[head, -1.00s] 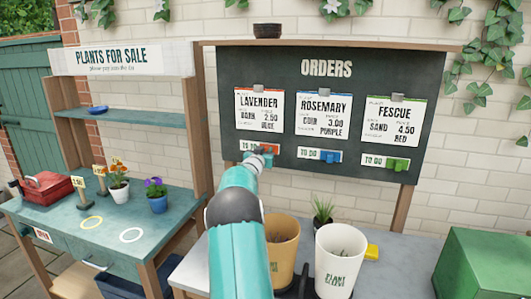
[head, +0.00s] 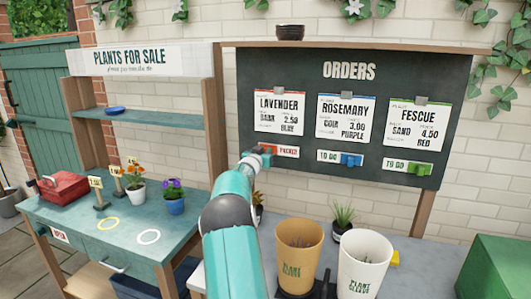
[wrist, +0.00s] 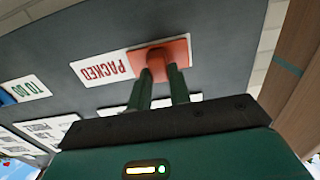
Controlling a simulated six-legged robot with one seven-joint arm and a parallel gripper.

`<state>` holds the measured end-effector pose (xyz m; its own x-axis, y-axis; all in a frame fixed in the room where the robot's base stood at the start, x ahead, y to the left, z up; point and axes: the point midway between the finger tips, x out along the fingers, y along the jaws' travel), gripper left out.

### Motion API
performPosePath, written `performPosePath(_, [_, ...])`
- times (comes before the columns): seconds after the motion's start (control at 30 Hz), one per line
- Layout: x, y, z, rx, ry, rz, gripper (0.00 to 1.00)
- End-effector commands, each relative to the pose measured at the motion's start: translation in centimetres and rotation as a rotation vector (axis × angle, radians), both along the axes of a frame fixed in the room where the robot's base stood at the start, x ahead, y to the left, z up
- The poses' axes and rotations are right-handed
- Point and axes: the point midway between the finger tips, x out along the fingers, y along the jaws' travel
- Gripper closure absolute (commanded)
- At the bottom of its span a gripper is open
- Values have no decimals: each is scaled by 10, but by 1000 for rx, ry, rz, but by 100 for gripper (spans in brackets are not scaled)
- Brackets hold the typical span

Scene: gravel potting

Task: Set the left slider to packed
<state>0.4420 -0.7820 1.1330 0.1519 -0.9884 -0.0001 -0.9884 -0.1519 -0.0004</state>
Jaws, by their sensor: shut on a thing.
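The left slider's red knob (head: 267,150) is on the dark orders board, below the Lavender card. It sits at the left end of its strip, and the red word PACKED (head: 288,152) shows to its right. In the wrist view the red knob (wrist: 165,48) covers one end of the PACKED strip (wrist: 101,69). My gripper (wrist: 160,76) has its two dark fingers shut on the knob. In the head view my gripper (head: 256,157) reaches up to the board from below, and its fingertips are partly hidden.
The blue slider (head: 351,160) and green slider (head: 420,168) sit to the right of their TO DO labels. Below the board stand a tan pot (head: 297,262) and a white pot (head: 362,266). The sale shelf (head: 140,119) is at the left.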

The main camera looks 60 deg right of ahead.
Motion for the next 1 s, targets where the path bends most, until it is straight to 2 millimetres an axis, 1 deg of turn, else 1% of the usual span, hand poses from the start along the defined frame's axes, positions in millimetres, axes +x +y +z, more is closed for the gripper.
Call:
performPosePath(0.03, [4, 2, 1, 0, -2, 8, 100])
performPosePath(0.2, [4, 2, 2, 0, -2, 10, 100])
performPosePath(0.23, [4, 2, 2, 0, -2, 11, 75])
performPosePath(0.3, [4, 2, 2, 0, -3, 10, 61])
performPosePath(0.33, [4, 2, 2, 0, -2, 10, 58])
performPosePath(0.6, [3, 2, 1, -1, -2, 6, 58])
performPosePath(0.73, [3, 7, 2, -1, -2, 6, 58])
performPosePath(0.87, [1, 21, 3, 0, -1, 6, 58])
performPosePath(1.0, [-3, 43, 3, -1, -3, 6, 58])
